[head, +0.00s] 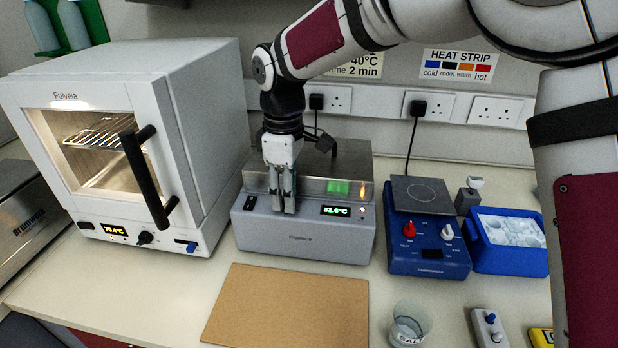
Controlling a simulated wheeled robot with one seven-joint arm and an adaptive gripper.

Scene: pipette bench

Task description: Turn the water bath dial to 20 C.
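The water bath (300,238) is a grey box with a steel top, at the middle of the bench. Its green display (336,211) seems to read 32.0 °C, though the first digit is hard to make out. My gripper (283,207) points down at the bath's front panel, left of the display, with its two fingers close together. The dial itself is not visible; the fingers cover that part of the panel. I cannot tell whether they hold it.
A white oven (185,130) with a black handle stands close on the left. A blue hotplate stirrer (428,258) with red and white knobs and a blue ice tub (510,262) stand on the right. A brown board (288,308) lies in front, with a beaker (408,325) beside it.

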